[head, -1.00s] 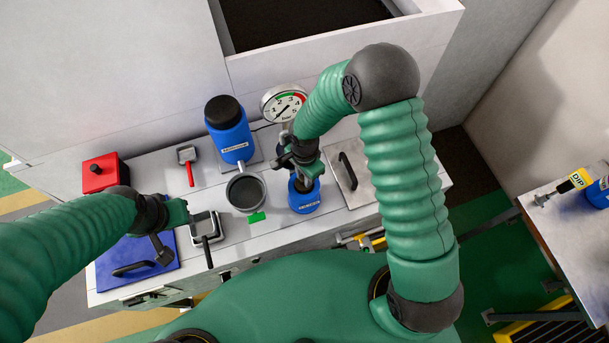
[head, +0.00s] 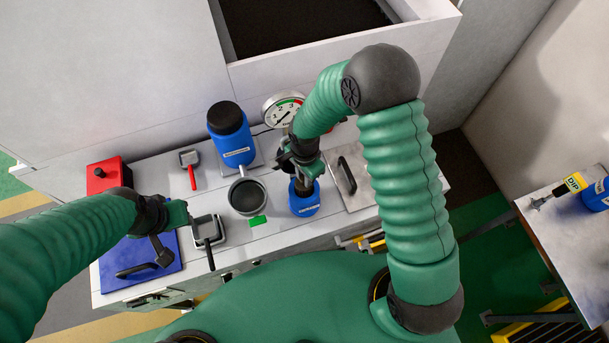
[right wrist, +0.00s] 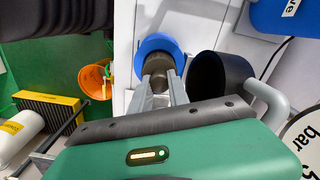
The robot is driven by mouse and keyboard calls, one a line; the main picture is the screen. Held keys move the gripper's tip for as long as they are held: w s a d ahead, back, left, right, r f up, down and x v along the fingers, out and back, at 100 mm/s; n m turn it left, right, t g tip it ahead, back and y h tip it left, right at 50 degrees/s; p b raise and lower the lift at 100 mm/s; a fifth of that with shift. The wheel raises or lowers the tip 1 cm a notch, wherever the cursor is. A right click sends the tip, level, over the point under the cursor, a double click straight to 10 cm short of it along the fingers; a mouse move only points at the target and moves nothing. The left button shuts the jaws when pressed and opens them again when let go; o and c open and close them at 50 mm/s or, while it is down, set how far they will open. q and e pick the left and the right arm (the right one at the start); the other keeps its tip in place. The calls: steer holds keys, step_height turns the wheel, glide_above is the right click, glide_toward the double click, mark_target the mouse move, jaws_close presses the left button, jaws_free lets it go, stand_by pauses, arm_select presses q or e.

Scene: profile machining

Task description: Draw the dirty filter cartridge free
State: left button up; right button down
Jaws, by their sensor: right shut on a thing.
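The filter cartridge (right wrist: 160,84) shows as a dark grey-brown cylinder between my right fingers in the right wrist view. Its far end lies at the opening of the blue housing (right wrist: 157,46); how deep it sits is hidden. In the head view the blue housing (head: 304,206) stands upright on the bench, with the dark cartridge (head: 303,188) above its rim. My right gripper (head: 306,172) is directly above the housing, shut on the cartridge. My left gripper (head: 186,214) is at the left, beside a small square grey tray (head: 205,226); its fingers are not clear.
A dark round cup (head: 247,195) stands just left of the housing. A pressure gauge (head: 283,110) and blue bottle (head: 232,140) stand behind. A grey plate with handle (head: 357,182) lies right, a blue lid (head: 130,258) left. An orange bucket (right wrist: 97,80) shows in the wrist view.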

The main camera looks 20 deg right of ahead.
steer(key=shift+r+p, duration=0.3)
steer(key=shift+r, duration=0.35)
steer(key=shift+r+p, duration=1.1)
steer(key=shift+r, duration=0.3)
steer(key=shift+r+p, duration=0.9)
steer(key=shift+r, duration=0.25)
step_height(320, 180, up, 4)
steer(key=p, duration=0.3)
